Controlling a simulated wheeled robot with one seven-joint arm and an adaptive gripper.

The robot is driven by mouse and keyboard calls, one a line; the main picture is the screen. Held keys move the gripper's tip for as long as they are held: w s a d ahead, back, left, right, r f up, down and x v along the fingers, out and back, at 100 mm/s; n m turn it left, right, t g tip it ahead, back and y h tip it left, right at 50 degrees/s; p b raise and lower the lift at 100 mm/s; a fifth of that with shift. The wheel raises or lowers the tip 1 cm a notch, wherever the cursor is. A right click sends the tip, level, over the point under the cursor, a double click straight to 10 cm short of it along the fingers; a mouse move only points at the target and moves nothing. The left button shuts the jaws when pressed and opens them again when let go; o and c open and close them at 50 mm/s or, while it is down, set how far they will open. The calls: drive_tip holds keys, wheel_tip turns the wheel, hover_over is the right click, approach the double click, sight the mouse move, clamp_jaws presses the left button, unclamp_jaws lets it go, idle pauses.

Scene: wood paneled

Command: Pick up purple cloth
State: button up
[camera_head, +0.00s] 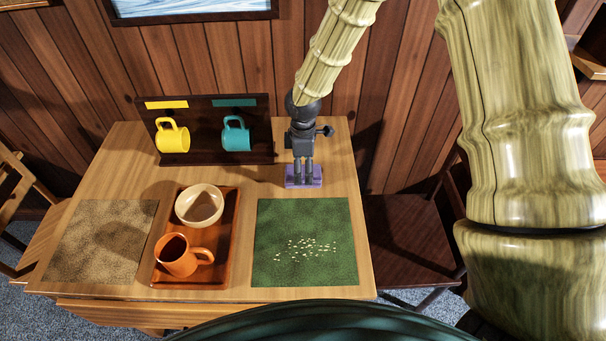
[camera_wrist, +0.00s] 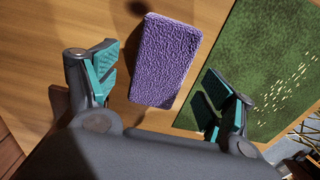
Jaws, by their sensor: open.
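The purple cloth (camera_head: 316,177) lies flat on the table, behind the green mat. In the wrist view the cloth (camera_wrist: 165,58) is a fuzzy, folded rectangle. My gripper (camera_head: 303,183) points down over the cloth in the head view and covers part of it. In the wrist view my gripper (camera_wrist: 162,88) is open, with one teal-padded finger to each side of the cloth's near end. Neither finger appears to touch the cloth. I cannot tell the exact height of the fingertips above the table.
The green mat (camera_head: 270,220) bears scattered pale bits. A wooden tray (camera_head: 222,258) holds a cream bowl (camera_head: 199,206) and an orange mug (camera_head: 181,257). A dark rack (camera_head: 204,128) with a yellow mug (camera_head: 172,136) and a teal mug (camera_head: 236,134) stands left of my gripper. A brown mat (camera_head: 100,238) lies at left.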

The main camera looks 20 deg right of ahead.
sight(303, 171)
drive_tip(key=shift+f, duration=1.15)
drive_tip(key=c, duration=1.1)
drive_tip(key=shift+r, duration=0.15)
wheel_tip(303, 171, up, 18)
drive_tip(key=b, duration=0.2)
